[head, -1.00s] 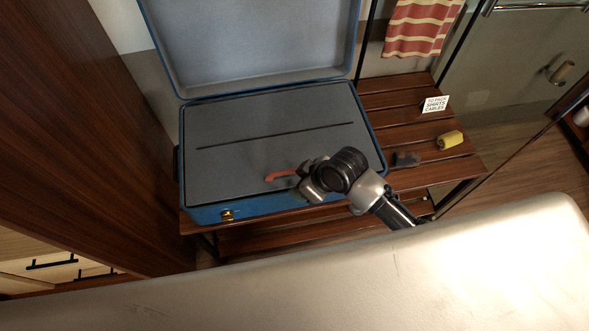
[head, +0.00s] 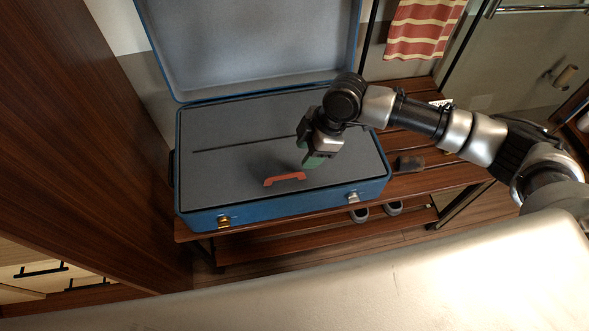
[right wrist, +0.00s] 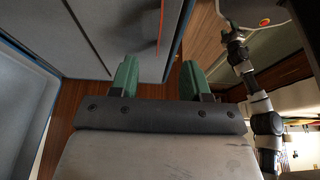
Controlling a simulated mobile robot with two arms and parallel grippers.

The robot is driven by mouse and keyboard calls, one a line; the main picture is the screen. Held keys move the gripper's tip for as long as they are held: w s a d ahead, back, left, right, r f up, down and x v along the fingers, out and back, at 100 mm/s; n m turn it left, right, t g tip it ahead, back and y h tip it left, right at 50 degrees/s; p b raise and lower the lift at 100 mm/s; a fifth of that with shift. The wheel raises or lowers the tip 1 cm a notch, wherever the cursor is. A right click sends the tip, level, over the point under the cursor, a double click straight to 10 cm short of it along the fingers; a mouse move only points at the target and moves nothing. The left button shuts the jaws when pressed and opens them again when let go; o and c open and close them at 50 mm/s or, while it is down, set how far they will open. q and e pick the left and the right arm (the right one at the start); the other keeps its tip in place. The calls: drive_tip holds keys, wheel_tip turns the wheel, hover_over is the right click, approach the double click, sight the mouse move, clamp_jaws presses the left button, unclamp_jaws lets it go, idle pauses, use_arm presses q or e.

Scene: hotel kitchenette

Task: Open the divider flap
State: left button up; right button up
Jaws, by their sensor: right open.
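The divider flap (head: 230,167) is a grey panel lying flat inside the open blue suitcase (head: 265,215), with a dark slit across its middle. A red pull handle (head: 285,179) stands on its near part. My right gripper (head: 315,156) is open above the flap, to the right of the handle and apart from it. In the right wrist view, the red handle (right wrist: 160,26) shows as a thin strip beyond the two green fingertips (right wrist: 158,80), with nothing between them. Another arm shows at the right of that view, probably my left; its gripper (right wrist: 229,30) is too small to read.
The suitcase lid (head: 255,45) leans up at the back. The case rests on a slatted wooden bench (head: 400,187). A dark item (head: 410,163) lies on the bench at right. Shoes (head: 376,211) stand below. A tall wooden panel (head: 80,130) closes off the left.

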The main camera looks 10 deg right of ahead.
sight(291, 175)
use_arm(q)
drive_tip(key=w, duration=0.2)
drive_tip(key=w+r+b, duration=0.1)
drive_tip(key=w, duration=0.1)
drive_tip(key=shift+d, duration=0.4)
use_arm(e)
drive_tip(key=x, duration=0.8)
drive_tip(key=shift+c, duration=0.2)
clamp_jaws()
